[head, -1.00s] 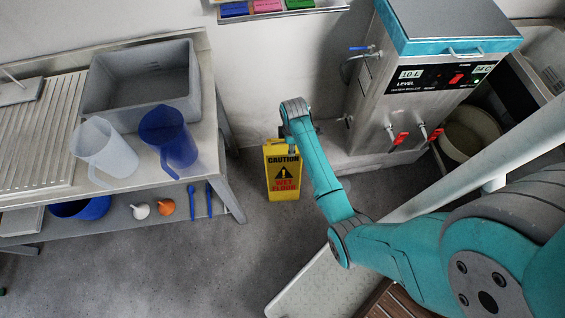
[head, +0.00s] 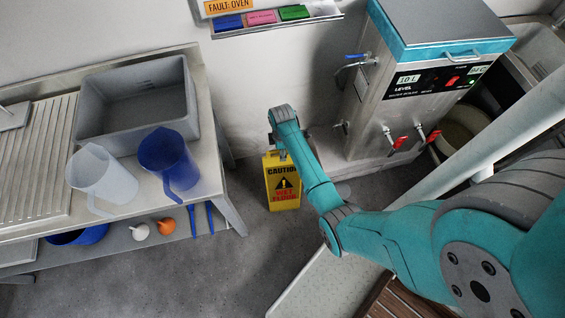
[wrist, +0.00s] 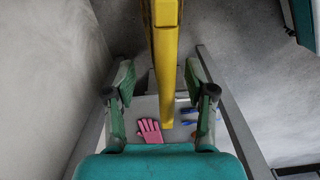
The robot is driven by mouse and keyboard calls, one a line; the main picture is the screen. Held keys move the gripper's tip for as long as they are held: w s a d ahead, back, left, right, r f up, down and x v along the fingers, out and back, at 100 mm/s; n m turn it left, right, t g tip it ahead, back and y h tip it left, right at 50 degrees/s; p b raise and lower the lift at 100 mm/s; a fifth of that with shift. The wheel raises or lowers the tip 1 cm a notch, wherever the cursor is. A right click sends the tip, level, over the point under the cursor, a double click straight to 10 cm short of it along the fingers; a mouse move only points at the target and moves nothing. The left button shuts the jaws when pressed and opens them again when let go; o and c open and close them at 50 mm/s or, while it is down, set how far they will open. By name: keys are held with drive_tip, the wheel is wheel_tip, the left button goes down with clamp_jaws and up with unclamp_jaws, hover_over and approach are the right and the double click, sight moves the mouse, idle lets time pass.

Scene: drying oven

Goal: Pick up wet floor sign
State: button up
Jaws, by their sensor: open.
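The yellow wet floor sign (head: 284,190) stands upright on the grey floor between the table and the steel water boiler. My arm's end is above and behind the sign's top in the head view, where my fingers are mostly hidden. In the wrist view, my gripper (wrist: 160,76) is open, and the sign's yellow edge (wrist: 164,55) runs between its two fingers. Gaps show on both sides of the sign, so the fingers do not appear to press on it.
The steel table (head: 215,185) at left holds a grey basin (head: 135,70), a clear jug (head: 100,178) and a blue jug (head: 170,160). The boiler (head: 400,110) with red-handled taps stands right of the sign. A pink glove (wrist: 150,131) lies below in the wrist view. Floor in front is clear.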

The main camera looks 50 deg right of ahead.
drive_tip(key=shift+s+f, duration=0.2)
drive_tip(key=shift+f, duration=1.15)
drive_tip(key=shift+s+f, duration=0.15)
drive_tip(key=shift+f, duration=1.2)
clamp_jaws()
